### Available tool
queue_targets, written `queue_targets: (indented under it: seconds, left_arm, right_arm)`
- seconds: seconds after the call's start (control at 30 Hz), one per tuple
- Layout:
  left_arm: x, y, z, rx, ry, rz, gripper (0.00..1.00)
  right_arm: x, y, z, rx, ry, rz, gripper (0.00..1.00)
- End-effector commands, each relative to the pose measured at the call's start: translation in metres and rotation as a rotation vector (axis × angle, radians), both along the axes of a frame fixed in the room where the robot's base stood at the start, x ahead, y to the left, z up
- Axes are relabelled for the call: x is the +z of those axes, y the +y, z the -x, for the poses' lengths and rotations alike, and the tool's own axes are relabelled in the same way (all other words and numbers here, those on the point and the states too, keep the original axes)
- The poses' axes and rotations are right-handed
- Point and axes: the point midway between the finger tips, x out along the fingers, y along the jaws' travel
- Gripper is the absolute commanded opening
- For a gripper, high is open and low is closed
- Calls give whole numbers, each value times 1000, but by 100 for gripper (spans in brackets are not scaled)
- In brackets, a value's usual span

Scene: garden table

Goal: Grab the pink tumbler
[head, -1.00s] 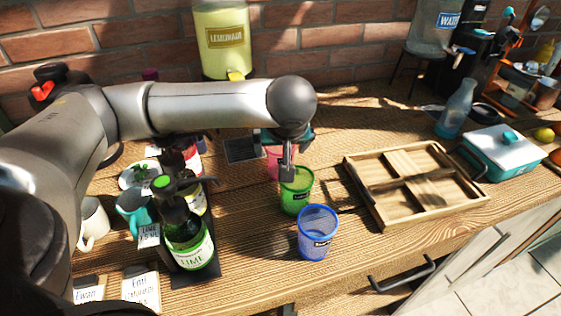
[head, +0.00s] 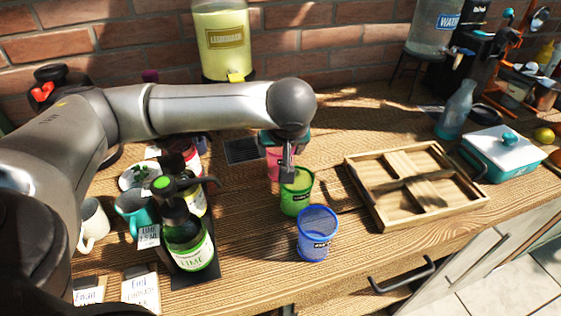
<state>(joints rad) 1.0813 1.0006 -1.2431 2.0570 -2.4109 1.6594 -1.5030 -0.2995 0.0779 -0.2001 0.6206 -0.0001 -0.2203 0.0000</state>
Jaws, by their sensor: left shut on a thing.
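The pink tumbler (head: 273,164) stands on the wooden table behind the green tumbler, partly hidden by my left gripper and the green tumbler. My left gripper (head: 287,174) reaches down from above at the pink tumbler and is shut on it; the fingers overlap its right side in the picture. The green tumbler (head: 296,197) stands just in front, very close to the fingertips. The blue tumbler (head: 317,236) stands nearer the table's front edge. My right gripper is not in view.
A wooden divided tray (head: 377,208) lies to the right. Syrup bottles, one a green lime pump bottle (head: 190,245), and mugs crowd the left. A lemonade dispenser (head: 222,45) stands behind. A white and teal box (head: 503,158) sits far right.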

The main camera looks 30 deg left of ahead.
Motion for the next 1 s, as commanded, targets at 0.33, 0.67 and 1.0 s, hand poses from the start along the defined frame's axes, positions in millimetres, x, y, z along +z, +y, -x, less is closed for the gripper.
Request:
queue_targets:
  seconds: [0.33,0.67,1.0]
  left_arm:
    - [0,0,0,-1,-1,0,0]
    - [18,0,-1,1,-5,0,0]
    - [103,0,-2,-1,-9,2,0]
  right_arm:
    - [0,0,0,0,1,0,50]
    - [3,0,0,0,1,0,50]
    - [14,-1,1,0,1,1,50]
